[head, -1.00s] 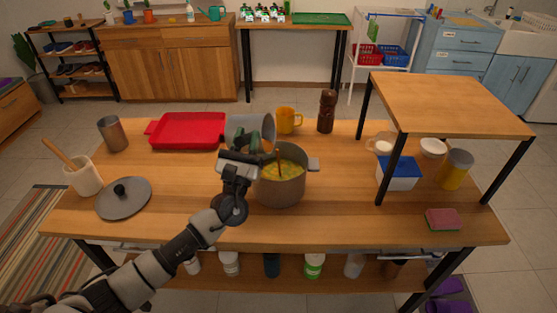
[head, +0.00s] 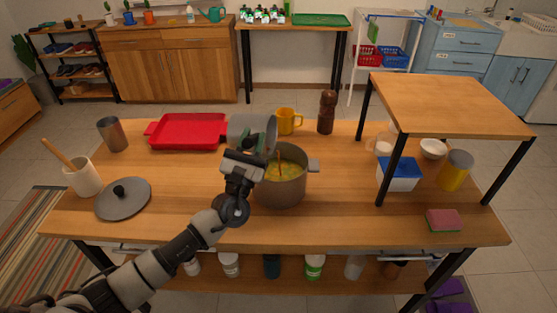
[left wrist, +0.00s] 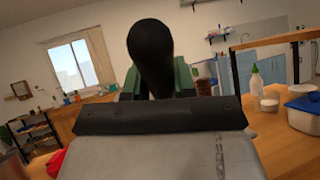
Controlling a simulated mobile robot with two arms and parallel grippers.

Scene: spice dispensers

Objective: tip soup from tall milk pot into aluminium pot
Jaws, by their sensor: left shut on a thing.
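The tall milk pot (head: 240,126) is grey metal and is held tilted to the right, its mouth above the aluminium pot (head: 281,190). A thin orange-brown stream of soup (head: 279,157) runs from its rim into the aluminium pot. That pot stands upright on the table and holds yellow-orange soup. My left gripper (head: 243,158) is shut on the milk pot's handle, just left of the aluminium pot. In the left wrist view the black handle (left wrist: 152,55) sits between the green finger pads; the milk pot's body is hidden there. My right gripper is not in view.
A red tray (head: 187,130) lies behind on the left, with a yellow mug (head: 288,121) and a pepper mill (head: 326,112) behind the pots. A grey lid (head: 123,199) lies at the left. A raised wooden shelf (head: 445,103) stands right. The front middle of the table is clear.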

